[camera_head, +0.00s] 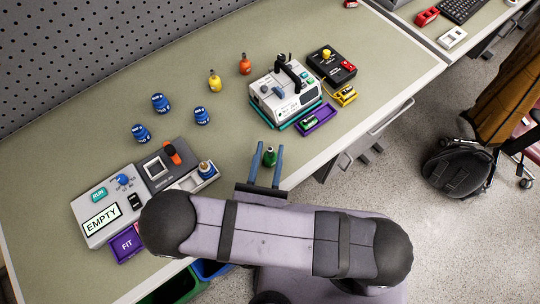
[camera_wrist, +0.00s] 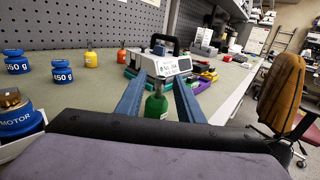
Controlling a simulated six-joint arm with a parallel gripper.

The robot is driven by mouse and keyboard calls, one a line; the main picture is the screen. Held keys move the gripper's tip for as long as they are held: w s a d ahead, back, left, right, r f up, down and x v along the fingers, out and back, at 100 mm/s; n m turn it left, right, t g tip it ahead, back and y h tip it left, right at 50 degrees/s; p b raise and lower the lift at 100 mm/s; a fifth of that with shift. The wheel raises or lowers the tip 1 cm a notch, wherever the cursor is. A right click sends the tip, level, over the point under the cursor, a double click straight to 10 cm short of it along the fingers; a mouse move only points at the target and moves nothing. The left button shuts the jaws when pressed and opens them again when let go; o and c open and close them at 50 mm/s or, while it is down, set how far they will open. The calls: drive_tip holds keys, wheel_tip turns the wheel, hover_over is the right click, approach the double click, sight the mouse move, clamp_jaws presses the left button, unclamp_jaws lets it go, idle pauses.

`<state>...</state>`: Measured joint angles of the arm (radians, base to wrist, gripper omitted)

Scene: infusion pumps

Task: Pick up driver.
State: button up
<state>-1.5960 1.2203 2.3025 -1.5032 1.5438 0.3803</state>
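No label in view reads driver. A white pump-like device (camera_head: 284,92) with a black carry handle stands on a teal base on the bench; it also shows ahead in the wrist view (camera_wrist: 165,66). My gripper (camera_head: 268,146) is open, its two blue fingers pointing toward this device and short of it. A green bottle (camera_head: 270,157) stands upright between the fingers. In the wrist view the bottle (camera_wrist: 156,108) shows between the fingers (camera_wrist: 157,82), with gaps beside it; its base is hidden. A blue unit marked MOTOR (camera_wrist: 16,118) sits in a tray at the left.
A black box (camera_head: 331,68) and a purple tray (camera_head: 318,119) flank the device. A console marked EMPTY (camera_head: 103,204) is left. The bench edge is close.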

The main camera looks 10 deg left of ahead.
drive_tip(key=shift+w, duration=0.65)
clamp_jaws()
drive_tip(key=shift+r, duration=0.1)
wheel_tip(320, 180, up, 10)
drive_tip(key=p, duration=0.8)
drive_tip(key=shift+d, duration=0.1)
